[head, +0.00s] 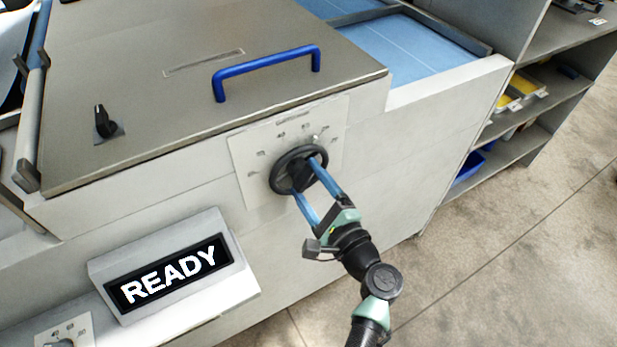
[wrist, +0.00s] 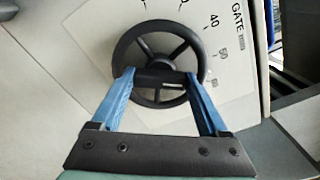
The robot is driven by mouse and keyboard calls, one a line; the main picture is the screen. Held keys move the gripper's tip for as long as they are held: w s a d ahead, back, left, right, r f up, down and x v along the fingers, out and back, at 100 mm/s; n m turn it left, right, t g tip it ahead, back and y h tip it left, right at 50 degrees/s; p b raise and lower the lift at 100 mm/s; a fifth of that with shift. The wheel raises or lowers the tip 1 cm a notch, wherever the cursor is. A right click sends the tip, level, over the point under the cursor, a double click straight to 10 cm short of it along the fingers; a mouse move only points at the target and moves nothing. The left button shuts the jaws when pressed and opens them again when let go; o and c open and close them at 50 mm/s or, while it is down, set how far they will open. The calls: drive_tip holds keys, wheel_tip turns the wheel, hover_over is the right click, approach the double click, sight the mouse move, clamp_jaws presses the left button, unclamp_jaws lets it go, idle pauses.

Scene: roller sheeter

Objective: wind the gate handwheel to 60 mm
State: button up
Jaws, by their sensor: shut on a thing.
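The black gate handwheel (head: 276,178) is mounted on a pale dial plate (head: 247,178) on the front of the sheeter. It also shows in the wrist view (wrist: 160,28), with a rim, spokes and a dark bar across its middle. My gripper (head: 306,178) is at the wheel, its blue fingers shut on the middle bar from both sides, inside or over the rim. In the wrist view, the plate reads "GATE" and "40", with smaller, blurred numbers below. I cannot tell which number the wheel is set to.
A blue handle (head: 265,70) stands on the grey cover above the wheel. A black knob (head: 104,122) sits at the cover's left. A display (head: 170,278) reads "READY" at lower left. Shelves with bins (head: 522,92) stand at right. The floor (head: 510,240) at lower right is clear.

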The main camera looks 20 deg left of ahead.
drive_tip(key=shift+m+p, duration=0.45)
drive_tip(key=shift+m, duration=0.65)
drive_tip(key=o, duration=1.2)
drive_tip(key=shift+o, duration=0.2)
drive_tip(key=b+v, duration=0.1)
drive_tip(key=v, duration=1.2)
drive_tip(key=shift+b, duration=0.35)
